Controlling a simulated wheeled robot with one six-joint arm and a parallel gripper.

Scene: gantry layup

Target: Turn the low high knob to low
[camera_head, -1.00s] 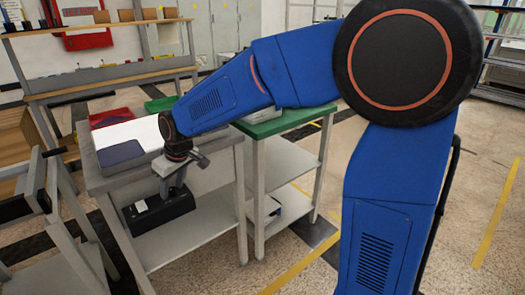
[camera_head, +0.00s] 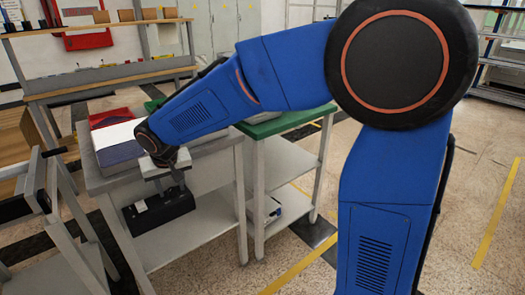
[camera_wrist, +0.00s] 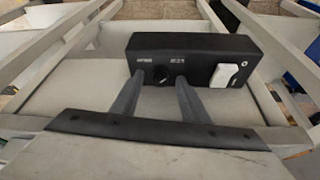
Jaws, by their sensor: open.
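A black control box (camera_wrist: 200,52) sits in the upper middle of the wrist view. It carries a small round black knob (camera_wrist: 161,76) with light labels above it, too small to read. A white rocker switch (camera_wrist: 229,75) is to the knob's right. My gripper (camera_wrist: 159,81) is open, its two grey fingers reaching up on either side of the knob. Whether the fingers touch it I cannot tell. In the head view the box (camera_head: 158,213) is mounted below the tabletop, with my gripper (camera_head: 172,186) just above it; the knob cannot be made out there.
The grey table (camera_head: 118,180) above the box holds a white sheet, a dark blue piece and a red tray (camera_head: 110,116). A green-topped table (camera_head: 283,124) stands to the right. A grey cart frame (camera_head: 45,200) is at the left. Open floor lies at the right.

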